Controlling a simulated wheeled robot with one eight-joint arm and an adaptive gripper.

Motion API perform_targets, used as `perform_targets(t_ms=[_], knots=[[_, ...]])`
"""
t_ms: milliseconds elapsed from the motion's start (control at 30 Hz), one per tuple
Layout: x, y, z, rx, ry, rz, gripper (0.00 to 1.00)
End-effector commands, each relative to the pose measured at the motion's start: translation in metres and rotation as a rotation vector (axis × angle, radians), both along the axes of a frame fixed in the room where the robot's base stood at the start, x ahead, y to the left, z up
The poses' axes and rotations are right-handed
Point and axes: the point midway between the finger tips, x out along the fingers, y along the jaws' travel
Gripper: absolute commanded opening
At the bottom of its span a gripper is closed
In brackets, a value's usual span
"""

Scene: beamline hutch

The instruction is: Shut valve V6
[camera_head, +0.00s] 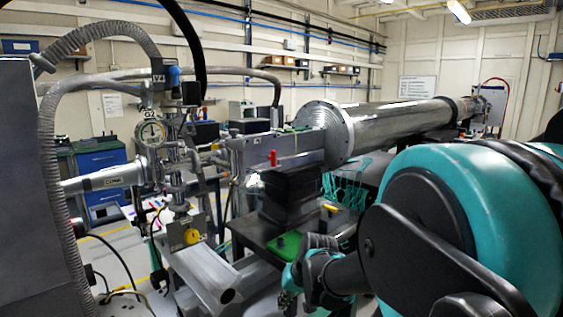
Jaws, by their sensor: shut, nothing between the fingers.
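I cannot make out a label reading V6 on any valve. A yellow round knob (192,237) sits on a small plate low on the vertical pipe assembly at left; the plate's marking is too small to read. A valve (172,76) with a blue part and a label that seems to read V4 is at the top of this assembly. The fingers of my gripper cannot be made out.
A round gauge (152,132) labelled G2 and corrugated hoses (48,165) crowd the left. A large steel cylinder (390,127) runs back to the right. A dark table (262,243) carries a green piece (285,246). Cables lie on the floor at lower left.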

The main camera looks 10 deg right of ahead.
Motion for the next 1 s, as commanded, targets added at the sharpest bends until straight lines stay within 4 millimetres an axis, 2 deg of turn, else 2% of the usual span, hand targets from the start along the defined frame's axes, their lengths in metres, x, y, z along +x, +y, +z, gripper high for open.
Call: perform_targets(t_ms=[33, 167, 267, 367, 533, 700, 800, 900, 1000], knots=[[0.015, 0.000, 0.014, 0.078, 0.001, -0.043, 0.00], [0.052, 0.002, 0.054, 0.290, -0.015, -0.125, 0.00], [0.080, -0.005, 0.090, 0.450, -0.043, -0.183, 0.00], [0.108, -0.019, 0.132, 0.608, -0.087, -0.232, 0.00], [0.148, -0.061, 0.210, 0.864, -0.193, -0.297, 0.00], [0.170, -0.112, 0.280, 1.064, -0.312, -0.329, 0.00], [0.175, -0.135, 0.309, 1.142, -0.368, -0.335, 0.00], [0.176, -0.150, 0.327, 1.190, -0.404, -0.337, 0.00], [0.176, -0.158, 0.336, 1.211, -0.422, -0.336, 0.00]])
